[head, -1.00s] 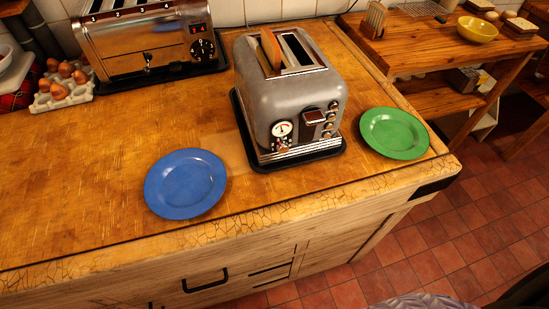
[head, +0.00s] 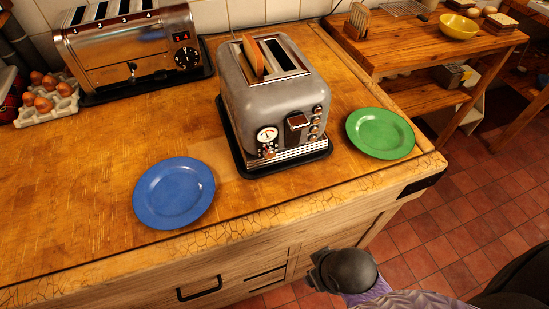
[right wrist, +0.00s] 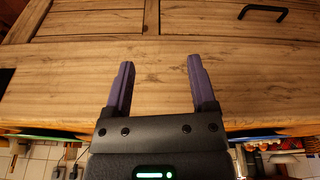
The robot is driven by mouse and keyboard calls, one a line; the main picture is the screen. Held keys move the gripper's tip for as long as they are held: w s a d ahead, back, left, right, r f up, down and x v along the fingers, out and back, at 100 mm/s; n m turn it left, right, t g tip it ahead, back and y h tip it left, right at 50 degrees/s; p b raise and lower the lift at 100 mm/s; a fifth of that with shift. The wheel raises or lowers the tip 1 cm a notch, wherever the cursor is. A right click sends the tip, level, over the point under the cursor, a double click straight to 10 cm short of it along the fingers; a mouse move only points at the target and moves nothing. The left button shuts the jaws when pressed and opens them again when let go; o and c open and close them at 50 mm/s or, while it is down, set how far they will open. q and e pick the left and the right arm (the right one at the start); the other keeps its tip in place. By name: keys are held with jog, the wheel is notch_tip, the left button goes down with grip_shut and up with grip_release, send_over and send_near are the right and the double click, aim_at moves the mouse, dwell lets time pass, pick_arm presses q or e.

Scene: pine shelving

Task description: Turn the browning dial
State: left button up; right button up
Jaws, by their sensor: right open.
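The silver two-slot toaster (head: 240,95) stands on a black base on the wooden counter. A slice of bread (head: 253,57) sticks up from one slot. Its front has a round white-faced dial (head: 267,134) with a red mark, a small knob (head: 268,153) just below it, a lever (head: 298,121) and a column of several round buttons. My right gripper (right wrist: 160,62) is open and empty in front of pale wooden cabinet fronts, touching nothing that I can see. My left gripper is out of view.
A blue plate (head: 174,193) lies left of the toaster and a green plate (head: 380,133) right of it, near the front edge. A larger toaster (head: 130,50) and an egg tray (head: 50,105) stand behind. Drawer handles (head: 199,288) stick out below the counter.

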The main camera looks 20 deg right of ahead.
aim_at(270, 156)
jog(key=w+v, duration=0.1)
jog(key=v, duration=0.5)
jog(key=w+a+r+m+t+y, duration=0.1)
jog(key=w+a+m+t, duration=0.1)
jog(key=m, duration=0.5)
jog(key=w+a+r+m+t+y, duration=0.1)
jog(key=w+a+m+t+y, duration=0.1)
jog(key=w+m+t, duration=0.3)
jog(key=w+a+r+m+t+y, duration=0.1)
jog(key=w+a+m+t, duration=0.3)
jog(key=m, duration=0.5)
jog(key=shift+w+r+t+y, duration=0.2)
jog(key=shift+t+y, duration=0.1)
jog(key=shift+y, duration=0.1)
jog(key=d+m+t+h, duration=0.1)
jog(key=m, duration=0.3)
jog(key=d+m+t+h, duration=0.1)
jog(key=m+h, duration=0.1)
jog(key=m, duration=0.2)
jog(key=d+m+t+h, duration=0.1)
jog(key=d+m+h, duration=0.1)
jog(key=m, duration=0.2)
jog(key=shift+w+r, duration=0.3)
jog(key=shift+r, duration=0.05)
jog(key=shift+m+t+h, duration=0.3)
jog(key=shift+m, duration=0.2)
jog(key=w, duration=1)
jog(key=shift+d, duration=0.3)
jog(key=shift+s, duration=0.1)
grip_shut()
